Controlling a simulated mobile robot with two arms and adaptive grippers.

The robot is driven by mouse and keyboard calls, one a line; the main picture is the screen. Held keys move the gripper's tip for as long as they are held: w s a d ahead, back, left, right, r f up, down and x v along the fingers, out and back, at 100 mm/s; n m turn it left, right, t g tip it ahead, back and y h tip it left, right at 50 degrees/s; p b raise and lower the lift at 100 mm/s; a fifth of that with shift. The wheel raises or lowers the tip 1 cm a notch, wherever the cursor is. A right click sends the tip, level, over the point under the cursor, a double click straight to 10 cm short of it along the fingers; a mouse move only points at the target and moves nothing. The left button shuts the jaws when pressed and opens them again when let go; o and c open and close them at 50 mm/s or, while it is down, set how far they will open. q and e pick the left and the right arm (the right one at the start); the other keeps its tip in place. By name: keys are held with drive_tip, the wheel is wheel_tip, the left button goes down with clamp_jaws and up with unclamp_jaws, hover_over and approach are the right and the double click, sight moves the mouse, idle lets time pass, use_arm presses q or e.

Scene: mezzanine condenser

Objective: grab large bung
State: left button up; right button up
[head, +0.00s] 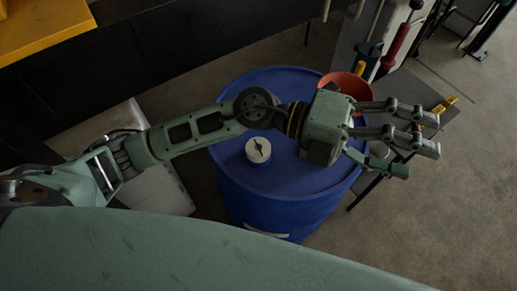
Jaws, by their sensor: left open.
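A blue drum (290,190) stands upright in the middle of the head view. On its top sits a round, cream-coloured bung (258,150) with a dark piece across its centre, in plain view just below my left forearm. My left arm reaches across above the drum from the left. My left gripper (420,146) is past the drum's right edge, with its fingers spread, empty and pointing right. It is well to the right of the bung and apart from it. My right gripper is not in view.
An orange-red bowl or funnel (345,85) is at the drum's far right edge. Behind it, a grey table (413,92) has red-handled and yellow items. A pale box (165,187) is left of the drum. A yellow surface (40,25) is at upper left. Open floor lies at right.

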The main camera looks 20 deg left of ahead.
use_arm(q)
wheel_tip(320, 180, down, 8)
drive_tip(key=a+r+m+g+y, duration=0.1)
drive_tip(key=a+m+y, duration=0.1)
drive_tip(key=y, duration=0.3)
drive_tip(key=t+y, duration=0.3)
drive_tip(key=y, duration=1.1)
approach(257, 149)
drive_tip(key=shift+s+n, duration=0.1)
drive_tip(key=shift+n, duration=0.2)
drive_tip(key=shift+a+f, duration=0.2)
drive_tip(key=f+p, duration=0.1)
drive_tip(key=f, duration=0.2)
drive_tip(key=f+p, duration=0.2)
drive_tip(key=f, duration=0.1)
drive_tip(key=shift+d+f, duration=0.15)
drive_tip(key=shift+d, duration=0.05)
drive_tip(key=shift+w+f, duration=0.2)
drive_tip(key=shift+f, duration=0.25)
drive_tip(key=shift+c, duration=0.4)
